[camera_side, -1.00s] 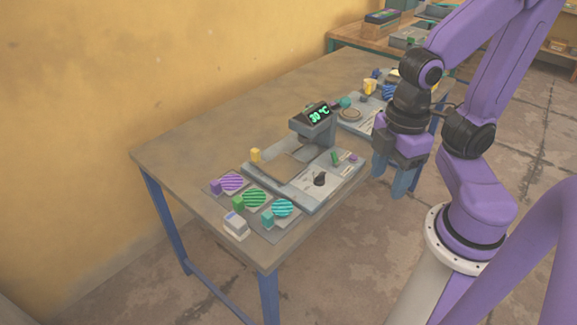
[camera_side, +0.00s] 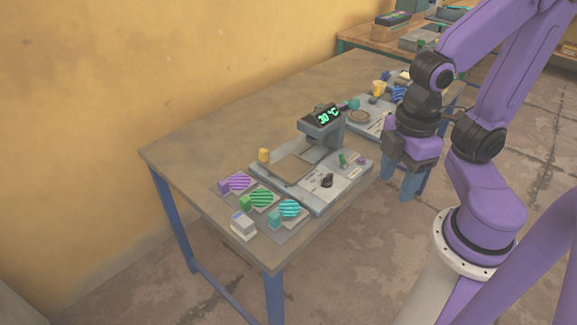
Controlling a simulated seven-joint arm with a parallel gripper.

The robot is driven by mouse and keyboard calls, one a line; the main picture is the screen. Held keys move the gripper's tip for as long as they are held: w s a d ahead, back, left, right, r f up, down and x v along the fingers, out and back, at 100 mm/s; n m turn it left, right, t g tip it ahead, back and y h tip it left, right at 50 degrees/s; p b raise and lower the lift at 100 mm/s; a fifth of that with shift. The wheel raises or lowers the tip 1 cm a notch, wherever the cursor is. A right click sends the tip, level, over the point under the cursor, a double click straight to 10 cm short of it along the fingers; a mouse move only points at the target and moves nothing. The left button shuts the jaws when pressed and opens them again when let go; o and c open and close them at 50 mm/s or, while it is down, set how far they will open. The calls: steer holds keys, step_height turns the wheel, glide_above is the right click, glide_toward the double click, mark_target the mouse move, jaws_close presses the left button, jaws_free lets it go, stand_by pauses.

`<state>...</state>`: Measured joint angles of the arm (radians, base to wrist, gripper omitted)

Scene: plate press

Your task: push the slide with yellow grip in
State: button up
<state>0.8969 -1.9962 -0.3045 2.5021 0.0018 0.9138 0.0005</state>
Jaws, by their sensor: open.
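The press (camera_side: 325,122) stands on the table, with a lit display reading 30 °C. The slide (camera_side: 290,168) is a flat tan plate at the left of the press base, drawn out from under the press head. Its yellow grip (camera_side: 263,155) is a small upright block at the slide's left end. My gripper (camera_side: 402,186) has blue fingers and hangs to the right of the press, beside the table's front edge. It is open and empty, apart from the slide and the grip.
Striped purple, green and teal discs (camera_side: 261,198) with coloured blocks lie left of the press. A dark knob (camera_side: 327,180) and a small green lever (camera_side: 342,158) sit on the press base. A second station (camera_side: 360,116) stands behind. The table's back left (camera_side: 230,130) is clear.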

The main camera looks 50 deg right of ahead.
steer(key=shift+c, duration=0.6)
steer(key=w+a+r+m, duration=0.25)
steer(key=w+a, duration=0.25)
steer(key=w, duration=0.6)
steer(key=m, duration=1)
glide_above(263, 150)
step_height(263, 150, down, 6)
step_height(263, 150, down, 17)
steer(key=shift+r, duration=0.2)
